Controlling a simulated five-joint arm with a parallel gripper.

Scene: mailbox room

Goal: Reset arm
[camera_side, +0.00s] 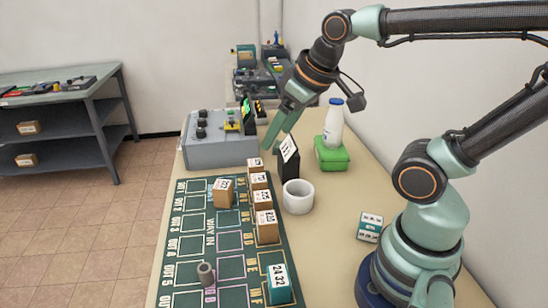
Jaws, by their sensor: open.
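My gripper (272,143) hangs at the end of my arm, pointing down and to the left, above the table beside the grey control box (221,145). Its long green fingers are spread and nothing shows between them. Just right of the fingertips a black block with a white label (289,160) stands upright; I cannot tell whether they touch. My arm reaches in from the right side of the view.
A white ring (298,197), a bottle (333,125) on a green box (331,154) and another teal box (370,227) stand right.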

